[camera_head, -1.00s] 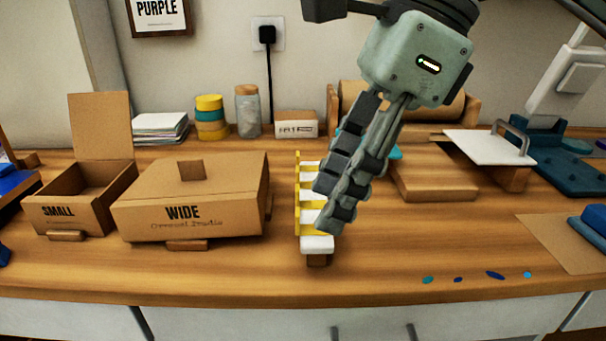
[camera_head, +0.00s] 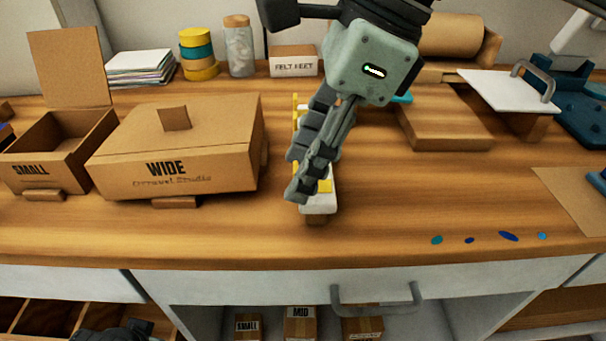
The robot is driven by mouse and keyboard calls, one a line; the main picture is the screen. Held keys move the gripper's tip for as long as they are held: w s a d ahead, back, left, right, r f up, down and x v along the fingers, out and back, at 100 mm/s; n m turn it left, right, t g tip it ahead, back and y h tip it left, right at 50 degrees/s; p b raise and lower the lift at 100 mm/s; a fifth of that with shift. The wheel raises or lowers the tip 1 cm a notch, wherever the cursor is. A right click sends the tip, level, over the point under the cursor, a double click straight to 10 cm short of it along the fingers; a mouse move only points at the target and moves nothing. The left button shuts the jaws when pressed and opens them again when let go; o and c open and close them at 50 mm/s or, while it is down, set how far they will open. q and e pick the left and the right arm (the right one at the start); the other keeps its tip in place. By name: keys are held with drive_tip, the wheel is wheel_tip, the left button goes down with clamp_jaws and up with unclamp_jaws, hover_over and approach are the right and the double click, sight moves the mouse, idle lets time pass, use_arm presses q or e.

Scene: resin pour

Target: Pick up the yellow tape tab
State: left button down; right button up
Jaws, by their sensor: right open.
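The yellow tape tab (camera_head: 325,186) shows on the white-topped holder (camera_head: 318,205) at the middle of the bench. More yellow shows along the holder's left edge, farther back; which pieces are separate tabs I cannot tell. My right gripper (camera_head: 299,193) comes down from above, its fingers slanting to the lower left across the holder. It is open and holds nothing I can see. Its fingers hide much of the holder, and contact with the tab cannot be made out. A dark part at the bottom left edge looks like my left gripper (camera_head: 118,332), mostly cut off.
A WIDE box (camera_head: 215,150) and an open SMALL box (camera_head: 75,150) stand left of the holder. A brown block (camera_head: 440,125) and a white board with a handle (camera_head: 505,88) lie to the right. The bench front is mostly clear, with small blue spots at right.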

drive_tip(key=c, duration=0.8)
drive_tip(key=shift+o, duration=0.2)
drive_tip(key=shift+r, duration=0.1)
